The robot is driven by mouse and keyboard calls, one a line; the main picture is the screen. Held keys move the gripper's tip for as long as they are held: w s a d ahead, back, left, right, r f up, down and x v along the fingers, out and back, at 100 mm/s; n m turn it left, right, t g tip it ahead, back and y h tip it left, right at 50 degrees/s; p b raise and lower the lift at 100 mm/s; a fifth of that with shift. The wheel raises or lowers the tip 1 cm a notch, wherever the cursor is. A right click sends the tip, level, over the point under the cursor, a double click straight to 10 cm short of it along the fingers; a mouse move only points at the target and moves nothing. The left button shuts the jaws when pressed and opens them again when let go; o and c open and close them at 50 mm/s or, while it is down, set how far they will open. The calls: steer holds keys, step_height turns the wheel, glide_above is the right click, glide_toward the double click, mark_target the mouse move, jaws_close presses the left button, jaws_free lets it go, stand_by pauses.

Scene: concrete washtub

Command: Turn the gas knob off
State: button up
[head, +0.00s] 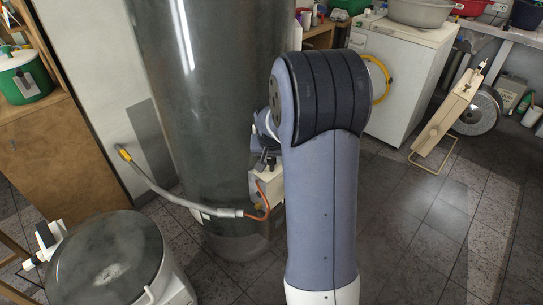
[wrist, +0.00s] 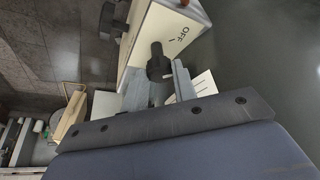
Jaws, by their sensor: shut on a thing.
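The gas knob (wrist: 158,62) is black and sticks out from a pale control box (wrist: 165,35) marked "OFF" in the wrist view. My gripper (wrist: 160,82) has one finger on each side of the knob and is shut on it. The knob's pointer and exact setting cannot be made out. In the head view the control box (head: 260,184) is on the front of a tall grey cylindrical boiler (head: 215,90). My gripper (head: 265,160) is at the top of the box there, partly behind my arm. The knob is hidden in that view.
A grey hose (head: 180,197) runs from a yellow-handled wall valve (head: 124,153) to an orange pipe (head: 264,200) below the box. A round lidded drum (head: 105,260) stands at front left. A white washing machine (head: 405,75) stands behind right.

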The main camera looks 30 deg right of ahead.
steer(key=shift+n, duration=0.4)
steer(key=o, duration=1)
steer(key=p+v, duration=0.2)
steer(key=v, duration=0.8)
steer(key=shift+s+r, duration=0.3)
steer(key=shift+r, duration=0.05)
steer(key=b+x, duration=0.2)
steer(key=x, duration=0.9)
steer(key=shift+w+f, duration=0.1)
steer(key=shift+w, duration=0.1)
steer(key=shift+a+m, duration=0.1)
steer(key=shift+m, duration=0.3)
